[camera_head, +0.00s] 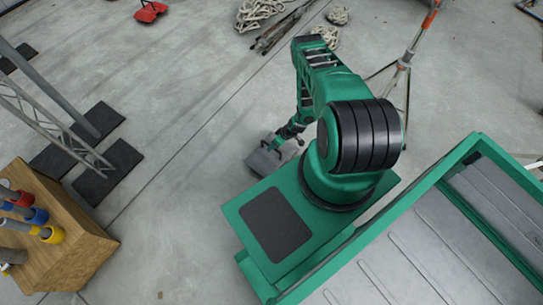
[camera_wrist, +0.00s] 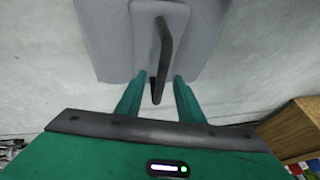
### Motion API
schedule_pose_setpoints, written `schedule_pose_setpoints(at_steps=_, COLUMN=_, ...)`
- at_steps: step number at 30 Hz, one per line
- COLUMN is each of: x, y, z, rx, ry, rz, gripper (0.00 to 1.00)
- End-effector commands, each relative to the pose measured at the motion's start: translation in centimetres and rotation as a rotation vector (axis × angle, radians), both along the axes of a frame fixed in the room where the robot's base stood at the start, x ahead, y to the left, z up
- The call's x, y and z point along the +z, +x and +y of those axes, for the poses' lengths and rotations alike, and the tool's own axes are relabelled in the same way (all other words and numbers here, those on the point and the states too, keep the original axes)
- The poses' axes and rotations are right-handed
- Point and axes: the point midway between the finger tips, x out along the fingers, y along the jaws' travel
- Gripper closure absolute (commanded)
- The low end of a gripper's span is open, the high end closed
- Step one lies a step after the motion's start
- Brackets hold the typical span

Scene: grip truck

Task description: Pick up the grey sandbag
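The grey sandbag (camera_head: 265,162) lies on the concrete floor, just beyond the end of my arm in the head view. It fills the top middle of the wrist view (camera_wrist: 105,35), with a dark strap handle (camera_wrist: 166,45) on its upper face. My gripper (camera_wrist: 158,80) is open, its two green fingers apart. The lower end of the handle shows between the fingers, with a gap on each side. In the head view my gripper (camera_head: 284,140) is at the bag, and my arm hides part of the area around it.
A wooden crate (camera_head: 88,255) with colour-banded poles stands at lower left. Black mats (camera_head: 107,175) lie near a metal truss. A red bag (camera_head: 150,12), coiled rope (camera_head: 258,12) and metal bars lie farther back. A stand (camera_head: 405,65) is right of my arm. Floor left of the bag is clear.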

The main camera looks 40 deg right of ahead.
Motion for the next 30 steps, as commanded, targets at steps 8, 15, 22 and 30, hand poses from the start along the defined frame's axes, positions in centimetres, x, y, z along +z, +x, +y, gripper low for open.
schedule_pose_setpoints(at_steps=8, x=-0.3, y=0.04, z=-0.01, rx=0.001, ry=0.0, rz=0.0, gripper=0.66)
schedule_pose_setpoints(at_steps=15, x=-0.31, y=0.02, z=0.01, rx=0.001, ry=0.0, rz=0.0, gripper=0.68)
schedule_pose_setpoints(at_steps=22, x=-0.32, y=0.03, z=-0.03, rx=0.001, ry=-0.001, rz=0.0, gripper=1.0)
schedule_pose_setpoints(at_steps=30, x=-0.33, y=0.06, z=-0.16, rx=0.001, ry=-0.003, rz=-0.001, gripper=1.0)
